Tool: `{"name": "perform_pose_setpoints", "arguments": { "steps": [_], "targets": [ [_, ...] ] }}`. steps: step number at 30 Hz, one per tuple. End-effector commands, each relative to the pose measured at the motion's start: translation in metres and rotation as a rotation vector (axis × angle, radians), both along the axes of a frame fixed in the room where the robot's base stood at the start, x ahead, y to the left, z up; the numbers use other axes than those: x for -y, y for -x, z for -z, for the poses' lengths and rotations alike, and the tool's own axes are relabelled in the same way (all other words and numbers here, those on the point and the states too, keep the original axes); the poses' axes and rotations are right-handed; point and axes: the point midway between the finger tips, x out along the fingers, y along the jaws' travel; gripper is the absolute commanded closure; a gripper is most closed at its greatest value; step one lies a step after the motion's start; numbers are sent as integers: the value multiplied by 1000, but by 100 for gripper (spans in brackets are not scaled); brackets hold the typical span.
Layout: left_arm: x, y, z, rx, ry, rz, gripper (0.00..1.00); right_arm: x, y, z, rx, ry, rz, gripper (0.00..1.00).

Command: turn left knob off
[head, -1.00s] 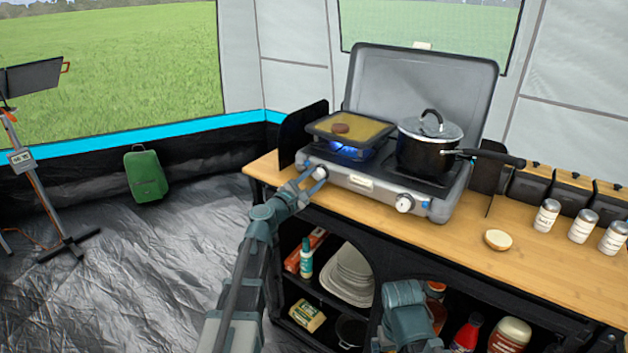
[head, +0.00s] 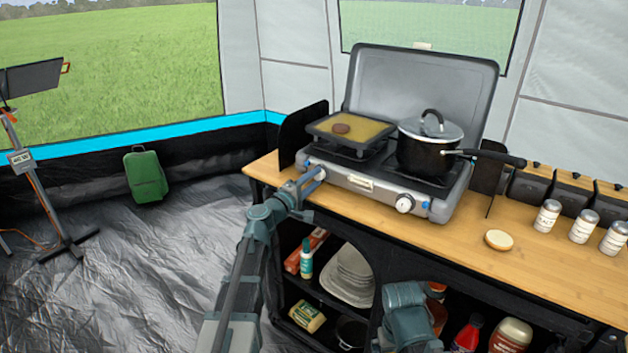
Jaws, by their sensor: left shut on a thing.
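The silver camp stove (head: 360,182) stands on the wooden counter with its lid up. My left gripper (head: 314,180) is at the left front of the stove, shut on the left knob (head: 320,173), which its fingers mostly hide. The right knob (head: 404,203) is clear. A black pot (head: 424,152) with a glass lid is on the right burner. My right arm shows at the bottom, but its fingertips are not in view.
A bun half (head: 499,240) and several labelled shakers (head: 547,215) are on the counter (head: 454,245) to the right. The pot's handle (head: 494,157) sticks out to the right. Shelves below hold plates (head: 350,278) and bottles.

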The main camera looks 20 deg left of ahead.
Motion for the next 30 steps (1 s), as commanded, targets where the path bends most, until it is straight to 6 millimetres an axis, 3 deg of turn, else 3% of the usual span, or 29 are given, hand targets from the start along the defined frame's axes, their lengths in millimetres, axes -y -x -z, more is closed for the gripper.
{"name": "perform_pose_setpoints", "arguments": {
  "steps": [21,22,26,30],
  "targets": [
    [0,1,1,22,-62,1,100,0,0,0,0,0,0,0],
    [0,1,1,22,-62,1,55,0,0,0,0,0,0,0],
    [0,0,1,22,-62,1,31,0,0,0,0,0,0,0],
    [0,0,1,22,-62,1,28,0,0,0,0,0,0,0]
  ]
}}
